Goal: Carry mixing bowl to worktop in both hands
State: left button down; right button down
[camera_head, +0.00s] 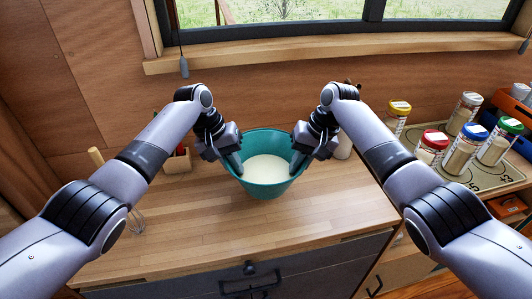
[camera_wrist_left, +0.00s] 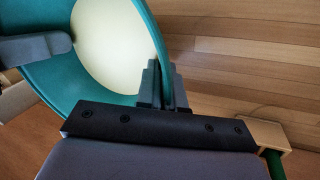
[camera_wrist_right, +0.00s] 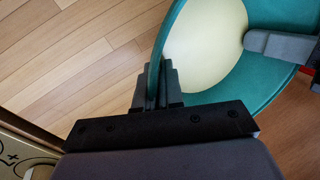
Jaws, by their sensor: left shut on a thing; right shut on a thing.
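The mixing bowl (camera_head: 266,187) is teal and holds a pale cream content. In the head view it is over the wooden worktop (camera_head: 190,232), upright or nearly so; I cannot tell whether its base touches the wood. My left gripper (camera_head: 236,162) is shut on the bowl's left rim, and my right gripper (camera_head: 297,162) is shut on its right rim. The left wrist view shows the bowl wall (camera_wrist_left: 150,35) between the left fingers (camera_wrist_left: 163,88). The right wrist view shows the bowl wall (camera_wrist_right: 165,45) between the right fingers (camera_wrist_right: 157,88).
A whisk (camera_head: 137,222) lies at the worktop's left. A small wooden box (camera_head: 178,160) stands behind my left gripper, and a pale object (camera_head: 343,147) behind my right. Several lidded jars (camera_head: 462,155) stand on a mat at the right. The worktop's front is clear.

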pick_arm(q)
jog(key=shift+r, duration=0.1)
pick_arm(e)
jog(key=shift+s, duration=0.1)
